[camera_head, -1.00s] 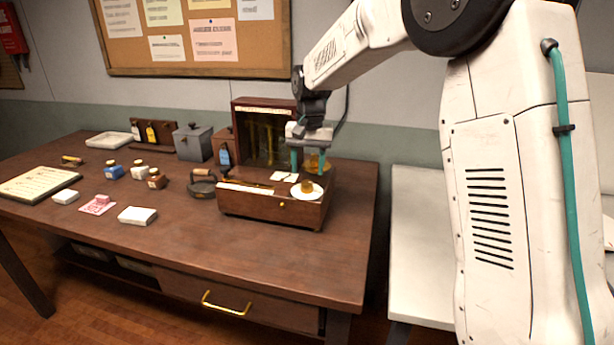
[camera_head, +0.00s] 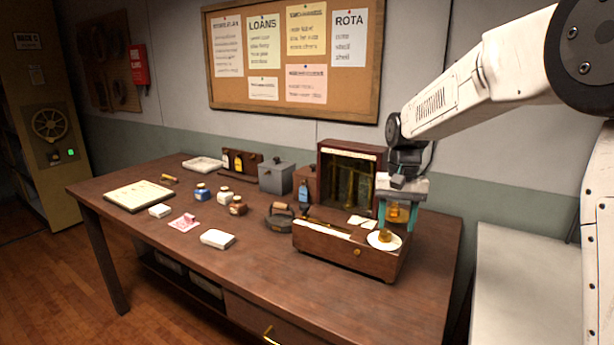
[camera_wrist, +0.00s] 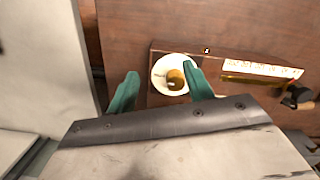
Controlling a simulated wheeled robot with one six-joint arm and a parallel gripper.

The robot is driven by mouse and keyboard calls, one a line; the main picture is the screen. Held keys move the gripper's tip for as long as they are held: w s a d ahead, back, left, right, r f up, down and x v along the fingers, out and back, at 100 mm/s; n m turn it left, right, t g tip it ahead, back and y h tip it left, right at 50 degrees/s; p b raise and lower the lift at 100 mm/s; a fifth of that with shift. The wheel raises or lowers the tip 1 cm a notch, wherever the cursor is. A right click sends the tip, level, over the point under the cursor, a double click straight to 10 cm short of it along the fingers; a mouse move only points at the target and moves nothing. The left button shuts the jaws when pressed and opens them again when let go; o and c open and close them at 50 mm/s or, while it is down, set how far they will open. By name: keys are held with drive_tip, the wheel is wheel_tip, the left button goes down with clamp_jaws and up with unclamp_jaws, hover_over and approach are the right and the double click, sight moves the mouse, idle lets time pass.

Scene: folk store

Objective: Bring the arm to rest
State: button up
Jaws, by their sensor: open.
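My gripper (camera_head: 395,222) is open above the right end of a wooden balance box (camera_head: 330,243) on the table. Its teal fingers are apart and also show in the wrist view (camera_wrist: 160,70). A white dish (camera_head: 373,241) sits on the box's right end with a small brass weight (camera_head: 385,236) on it. In the wrist view the dish (camera_wrist: 158,87) and weight (camera_wrist: 175,80) lie beyond the fingertips, near the right finger. An amber thing (camera_head: 398,213) shows between the fingers in the head view; I cannot tell whether it touches them.
A flat iron (camera_head: 280,217), small jars (camera_head: 237,206), a grey box (camera_head: 276,177) and a white block (camera_head: 217,239) stand left on the wooden table (camera_head: 270,275). A pale bench (camera_head: 525,275) is at right. A wall with a corkboard (camera_head: 262,60) is behind.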

drive_tip(key=s+d+r+n+t, duration=0.1)
drive_tip(key=s+r, duration=0.1)
drive_tip(key=s, duration=1.6)
drive_tip(key=s+d+r+n+t, duration=0.1)
drive_tip(key=s+r+n, duration=0.1)
drive_tip(key=s, duration=1.6)
drive_tip(key=shift+s+d, duration=0.2)
drive_tip(key=shift+d, duration=0.05)
